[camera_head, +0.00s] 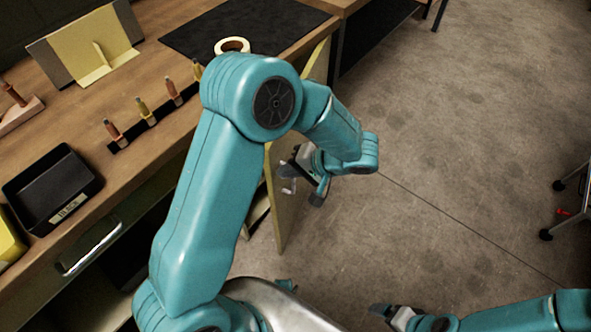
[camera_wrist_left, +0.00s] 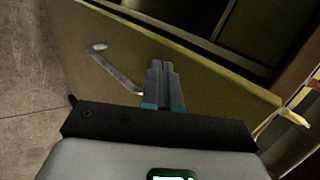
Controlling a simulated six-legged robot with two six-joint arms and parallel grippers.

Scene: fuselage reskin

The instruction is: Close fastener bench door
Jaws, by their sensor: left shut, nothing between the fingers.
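The fastener bench door (camera_head: 281,215) is a yellowish panel that stands open, swung out from the bench front over the floor. A bent metal handle (camera_head: 288,186) is on it. In the wrist view the door (camera_wrist_left: 215,85) fills much of the picture, with its handle (camera_wrist_left: 118,70) to the left of my fingers. My left gripper (camera_head: 312,187) is beside the door on the handle side, shut and empty; its closed fingers (camera_wrist_left: 163,75) show against the panel. I cannot tell whether they touch it. My left arm hides part of the door. My right gripper (camera_head: 390,314) is low at the right, away from the door, its jaws unclear.
The wooden bench top (camera_head: 130,85) carries a black tray (camera_head: 52,187), a tape roll (camera_head: 232,46), a dark mat (camera_head: 245,25) and several small upright tools. A drawer handle (camera_head: 92,250) is on the bench front.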

